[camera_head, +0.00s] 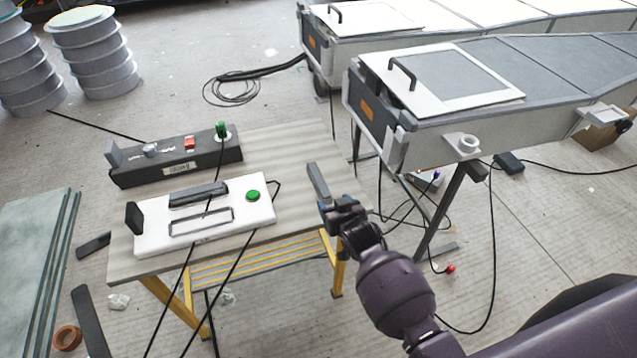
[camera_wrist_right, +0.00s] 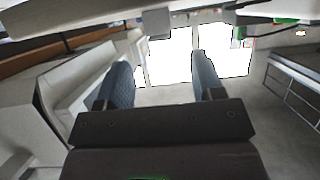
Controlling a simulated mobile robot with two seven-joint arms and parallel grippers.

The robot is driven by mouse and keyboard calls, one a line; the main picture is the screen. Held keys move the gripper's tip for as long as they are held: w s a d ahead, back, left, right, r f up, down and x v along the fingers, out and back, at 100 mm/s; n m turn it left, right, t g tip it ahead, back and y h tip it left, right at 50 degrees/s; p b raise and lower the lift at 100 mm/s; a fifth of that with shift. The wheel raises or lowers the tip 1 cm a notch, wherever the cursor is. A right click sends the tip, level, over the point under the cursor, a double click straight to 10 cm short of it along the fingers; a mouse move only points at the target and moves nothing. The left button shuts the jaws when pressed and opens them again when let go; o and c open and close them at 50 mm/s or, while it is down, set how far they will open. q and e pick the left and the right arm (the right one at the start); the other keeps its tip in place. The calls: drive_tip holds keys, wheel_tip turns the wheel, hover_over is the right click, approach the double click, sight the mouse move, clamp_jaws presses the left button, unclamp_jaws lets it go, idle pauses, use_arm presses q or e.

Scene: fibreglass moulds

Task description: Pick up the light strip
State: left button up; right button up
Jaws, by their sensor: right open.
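A short, narrow grey bar (camera_head: 317,182), which looks like the light strip, lies near the right end of the wooden-topped table (camera_head: 290,140). My right gripper (camera_head: 338,205) is just beyond the near end of the bar, at the table's right edge. I cannot tell whether they touch. In the right wrist view, the two blue-grey fingers of my right gripper (camera_wrist_right: 163,80) stand wide apart with nothing held between them. A small grey block (camera_wrist_right: 157,22) shows above the gap; I cannot tell whether it is the bar's end. My left gripper is not in view.
A white panel (camera_head: 225,233) with a green button and a dark box (camera_head: 135,172) with red and green buttons stand on the table. Large grey moulds (camera_head: 450,90) on stands are to the right. Cables hang off the table and cross the floor.

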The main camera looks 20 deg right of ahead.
sight(326, 193)
drive_tip(key=shift+w+f, duration=0.2)
drive_tip(key=shift+w, duration=0.25)
drive_tip(key=b+x, duration=0.1)
drive_tip(key=x, duration=0.3)
drive_tip(key=shift+w+f, duration=0.15)
drive_tip(key=shift+w, duration=0.4)
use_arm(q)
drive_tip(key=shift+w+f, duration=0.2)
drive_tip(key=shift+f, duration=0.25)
use_arm(e)
drive_tip(key=c, duration=1.1)
